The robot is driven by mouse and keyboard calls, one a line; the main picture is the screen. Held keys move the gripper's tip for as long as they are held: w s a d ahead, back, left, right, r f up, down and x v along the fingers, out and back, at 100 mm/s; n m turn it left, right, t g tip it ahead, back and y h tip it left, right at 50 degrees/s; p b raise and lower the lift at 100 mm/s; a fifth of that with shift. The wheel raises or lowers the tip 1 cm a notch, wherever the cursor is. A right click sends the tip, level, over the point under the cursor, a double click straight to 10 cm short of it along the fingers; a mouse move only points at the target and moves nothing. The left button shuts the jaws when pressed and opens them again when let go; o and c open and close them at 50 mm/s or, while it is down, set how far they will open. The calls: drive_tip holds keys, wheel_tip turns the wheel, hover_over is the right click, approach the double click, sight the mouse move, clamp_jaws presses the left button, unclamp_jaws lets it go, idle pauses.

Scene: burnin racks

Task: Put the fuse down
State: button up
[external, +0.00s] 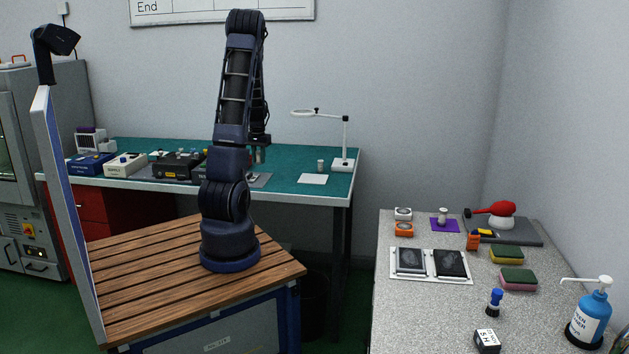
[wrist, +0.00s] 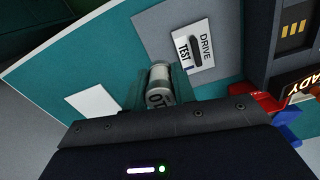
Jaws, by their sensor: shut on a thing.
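The fuse (wrist: 159,84) is a small pale metal cylinder with dark lettering, partly cut off by my gripper body in the wrist view. My gripper (wrist: 158,88) is shut on it, with one teal finger on each side. The fuse is over the green bench top, near a grey panel; I cannot tell whether it touches the surface. In the external view my gripper (external: 259,155) is partly behind my arm at the bench, and the fuse cannot be made out there.
A grey panel with a DRIVE/TEST switch (wrist: 193,48) lies beside the fuse. A white card (wrist: 92,103) lies on the green bench (external: 290,160). A small cylinder (external: 320,165) and a lamp (external: 344,162) stand near the card. Instrument boxes (external: 178,165) line the left.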

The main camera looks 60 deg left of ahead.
sight(260, 182)
drive_tip(key=shift+f, duration=4.35)
drive_tip(key=o, duration=1)
drive_tip(key=shift+f, duration=0.1)
wheel_tip(260, 182, up, 12)
drive_tip(key=shift+r, duration=0.15)
drive_tip(key=shift+d, duration=0.1)
